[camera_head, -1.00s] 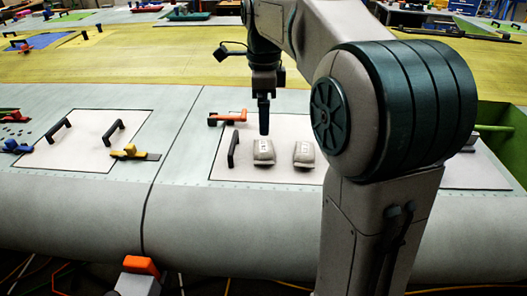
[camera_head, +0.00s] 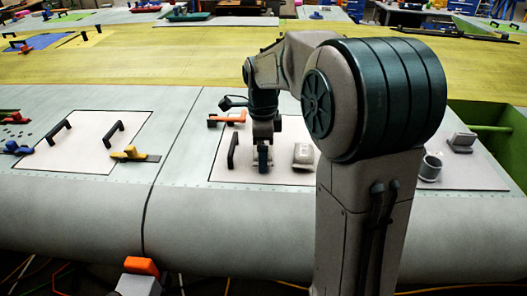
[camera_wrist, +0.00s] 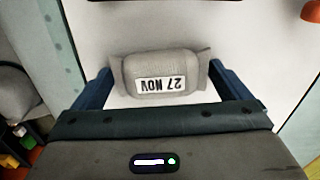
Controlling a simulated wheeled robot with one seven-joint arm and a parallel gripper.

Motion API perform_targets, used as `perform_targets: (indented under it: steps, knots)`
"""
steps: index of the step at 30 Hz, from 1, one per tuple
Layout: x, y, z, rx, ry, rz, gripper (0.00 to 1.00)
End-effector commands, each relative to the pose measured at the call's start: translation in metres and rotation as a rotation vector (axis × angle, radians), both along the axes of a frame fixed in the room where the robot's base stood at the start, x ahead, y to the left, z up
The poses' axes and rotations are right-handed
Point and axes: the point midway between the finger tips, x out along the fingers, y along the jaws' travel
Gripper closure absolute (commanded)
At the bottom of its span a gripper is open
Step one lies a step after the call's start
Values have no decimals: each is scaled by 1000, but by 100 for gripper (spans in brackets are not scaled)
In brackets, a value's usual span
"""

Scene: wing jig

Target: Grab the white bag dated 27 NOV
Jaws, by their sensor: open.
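The bag labelled 27 NOV (camera_wrist: 163,68) is pale grey-white and lies on the light panel. In the wrist view its label reads upside down. My gripper (camera_wrist: 160,80) is open, with one dark finger at each side of the bag. I cannot tell whether the fingers touch it. In the head view my gripper (camera_head: 263,160) is low over the panel, and it hides that bag. A second similar bag (camera_head: 303,155) lies just to its right, and its label is not readable.
A black handle (camera_head: 232,150) stands close left of my gripper, and an orange clamp (camera_head: 227,119) sits behind it. A grey mug (camera_head: 430,168) and another grey object (camera_head: 461,142) are to the right. The panel (camera_head: 285,177) is bare in front.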

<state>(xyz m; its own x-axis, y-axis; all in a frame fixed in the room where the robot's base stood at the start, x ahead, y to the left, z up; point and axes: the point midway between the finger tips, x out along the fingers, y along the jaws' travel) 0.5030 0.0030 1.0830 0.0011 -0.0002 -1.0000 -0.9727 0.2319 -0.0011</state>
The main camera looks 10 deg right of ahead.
Motion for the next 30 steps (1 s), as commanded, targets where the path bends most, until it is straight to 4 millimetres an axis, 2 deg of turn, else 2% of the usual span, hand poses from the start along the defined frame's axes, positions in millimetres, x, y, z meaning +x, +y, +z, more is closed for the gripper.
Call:
perform_targets:
  steps: [3,8,9,21,26,29,30]
  knots:
    - [0,0,0,0,0,0,4]
    - [0,0,0,0,0,0,48]
    - [0,0,0,0,1,0,53]
    - [0,0,6,0,0,0,53]
    - [1,0,24,0,-4,0,53]
    - [0,0,45,0,-6,1,53]
    - [-7,-10,48,-1,-4,-3,53]
